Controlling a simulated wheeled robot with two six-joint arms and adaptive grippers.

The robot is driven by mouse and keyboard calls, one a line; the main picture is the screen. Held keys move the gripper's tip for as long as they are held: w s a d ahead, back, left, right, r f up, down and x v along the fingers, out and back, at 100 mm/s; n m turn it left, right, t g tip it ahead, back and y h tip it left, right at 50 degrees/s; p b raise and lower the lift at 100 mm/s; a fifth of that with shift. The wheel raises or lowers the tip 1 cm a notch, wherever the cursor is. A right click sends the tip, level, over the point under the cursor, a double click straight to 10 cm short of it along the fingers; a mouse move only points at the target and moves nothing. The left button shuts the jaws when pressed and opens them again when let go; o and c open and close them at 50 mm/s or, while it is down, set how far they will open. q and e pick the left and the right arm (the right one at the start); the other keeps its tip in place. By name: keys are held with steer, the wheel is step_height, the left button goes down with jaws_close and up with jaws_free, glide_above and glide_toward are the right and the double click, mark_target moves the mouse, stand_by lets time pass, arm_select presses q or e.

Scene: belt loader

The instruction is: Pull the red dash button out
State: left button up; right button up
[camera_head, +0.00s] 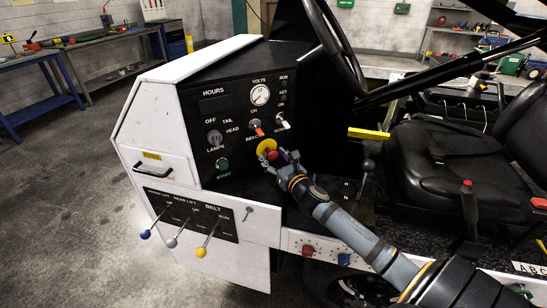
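The red dash button (272,154) sits on a yellow round plate (267,145) low on the black dash panel (232,127). My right gripper (279,158) reaches in from the lower right, and its fingertips are right at the button. The fingers look spread, one below left of the red knob and one to its right. I cannot tell whether they touch it. The fingertips hide part of the button. My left gripper is not in view.
Toggle switches (282,122) and a volts gauge (260,95) are just above the button. The steering wheel (337,48) rises above right, with a black seat (455,170) at right. Belt levers (203,245) stick out at lower left.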

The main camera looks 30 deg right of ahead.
steer(key=s, duration=0.6)
steer(key=shift+s+a, duration=0.2)
steer(key=shift+s, duration=0.5)
